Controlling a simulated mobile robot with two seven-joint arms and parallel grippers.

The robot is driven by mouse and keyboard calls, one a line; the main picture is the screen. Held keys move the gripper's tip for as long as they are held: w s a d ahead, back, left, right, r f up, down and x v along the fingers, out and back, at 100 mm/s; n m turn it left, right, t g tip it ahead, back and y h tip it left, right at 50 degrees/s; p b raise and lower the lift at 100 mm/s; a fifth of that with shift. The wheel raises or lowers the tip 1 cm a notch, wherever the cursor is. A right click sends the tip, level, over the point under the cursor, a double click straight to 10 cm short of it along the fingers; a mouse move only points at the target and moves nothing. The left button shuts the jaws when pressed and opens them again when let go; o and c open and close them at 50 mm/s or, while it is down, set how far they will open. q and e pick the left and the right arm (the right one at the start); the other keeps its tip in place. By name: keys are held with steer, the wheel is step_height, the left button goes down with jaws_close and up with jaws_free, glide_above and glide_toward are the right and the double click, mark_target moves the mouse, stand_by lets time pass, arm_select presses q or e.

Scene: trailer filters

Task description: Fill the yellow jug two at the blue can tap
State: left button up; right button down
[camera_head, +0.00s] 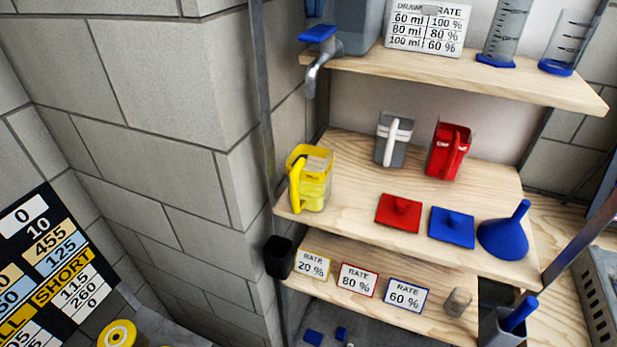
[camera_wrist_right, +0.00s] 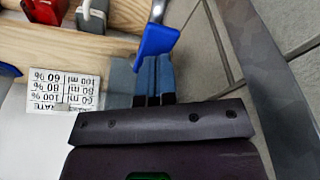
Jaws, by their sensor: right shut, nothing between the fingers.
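The yellow jug (camera_head: 312,182) stands upright at the left end of the middle shelf, its handle facing me and its walls partly see-through. I cannot tell its level. The blue-grey can (camera_head: 362,28) sits on the upper shelf, cut by the top edge. Its tap (camera_head: 313,72) has a blue lever (camera_head: 318,34) and a grey spout above the jug's side of the shelf; no stream shows. My right gripper (camera_wrist_right: 157,75) is shut and empty, its fingertips close to the lever, which also shows in the wrist view (camera_wrist_right: 158,38); contact is unclear. My left gripper is out of view.
A grey jug (camera_head: 393,139) and a red jug (camera_head: 448,151) stand farther right. Red (camera_head: 398,214) and blue (camera_head: 452,228) lids and a blue funnel (camera_head: 504,232) lie in front. A rate sign (camera_head: 428,27) stands beside the can. A grey block wall (camera_head: 150,90) borders the left.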

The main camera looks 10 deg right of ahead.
mark_target(313, 33)
steer(key=shift+f, duration=0.1)
steer(key=shift+f+b, duration=0.9)
steer(key=shift+f, duration=0.95)
steer(key=shift+r, duration=0.15)
stand_by(4.5)
step_height(313, 33, up, 4)
steer(key=p, duration=0.3)
steer(key=shift+f+p, duration=0.2)
steer(key=shift+p, duration=0.1)
step_height(313, 33, up, 2)
steer(key=shift+r+p, duration=0.2)
steer(key=shift+p, duration=0.8)
steer(key=shift+r+p, duration=0.35)
steer(key=shift+r, duration=0.8)
